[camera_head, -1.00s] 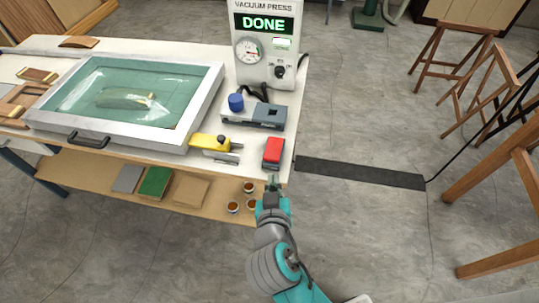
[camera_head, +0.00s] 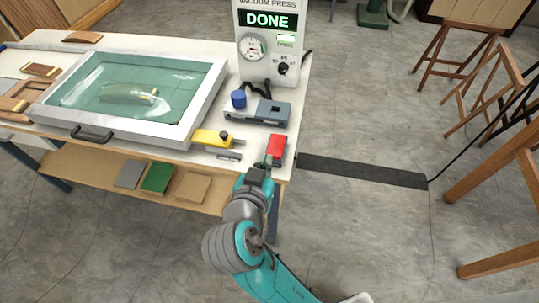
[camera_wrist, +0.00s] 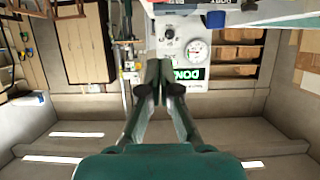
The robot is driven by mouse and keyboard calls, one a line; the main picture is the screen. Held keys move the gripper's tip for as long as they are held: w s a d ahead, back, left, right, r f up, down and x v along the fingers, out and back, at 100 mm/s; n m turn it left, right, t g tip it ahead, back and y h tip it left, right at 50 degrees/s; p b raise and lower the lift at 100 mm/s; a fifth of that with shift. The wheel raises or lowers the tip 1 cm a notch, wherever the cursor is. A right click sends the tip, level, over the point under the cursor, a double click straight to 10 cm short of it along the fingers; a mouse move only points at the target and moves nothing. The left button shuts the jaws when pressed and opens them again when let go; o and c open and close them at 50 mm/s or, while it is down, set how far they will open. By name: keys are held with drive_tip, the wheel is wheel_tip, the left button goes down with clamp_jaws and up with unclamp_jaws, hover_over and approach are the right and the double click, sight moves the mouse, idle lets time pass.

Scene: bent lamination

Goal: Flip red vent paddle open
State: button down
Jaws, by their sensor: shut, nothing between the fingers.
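The red vent paddle (camera_head: 277,145) sits at the right front corner of the white table, right of the yellow valve piece. In the head view my gripper (camera_head: 263,165) is at the table's front edge, just below and slightly left of the paddle. The fingertips are close to it; I cannot tell whether they touch. In the wrist view my gripper (camera_wrist: 165,75) shows its two fingers closed together with nothing between them. The paddle is not clearly seen in the wrist view.
The vacuum press panel (camera_head: 268,60) reads DONE and stands behind; it shows upside down in the wrist view. The yellow piece (camera_head: 208,137) and a grey unit with a blue knob (camera_head: 238,98) stand nearby. The glass-lidded press frame (camera_head: 215,80) is left.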

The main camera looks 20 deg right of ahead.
hover_over(272, 154)
drive_tip(key=f, duration=0.1)
drive_tip(key=s+f, duration=0.1)
drive_tip(key=f, duration=0.1)
drive_tip(key=shift+f, duration=0.3)
drive_tip(key=f, duration=0.3)
drive_tip(key=shift+a, duration=0.2)
drive_tip(key=shift+s+f, duration=0.1)
drive_tip(key=shift+f, duration=0.4)
drive_tip(key=shift+f, duration=0.1)
drive_tip(key=shift+s+f+t+h, duration=0.15)
drive_tip(key=shift+f+t+h, duration=0.15)
drive_tip(key=shift+f, duration=0.15)
drive_tip(key=shift+r, duration=0.2)
drive_tip(key=shift+r, duration=0.7)
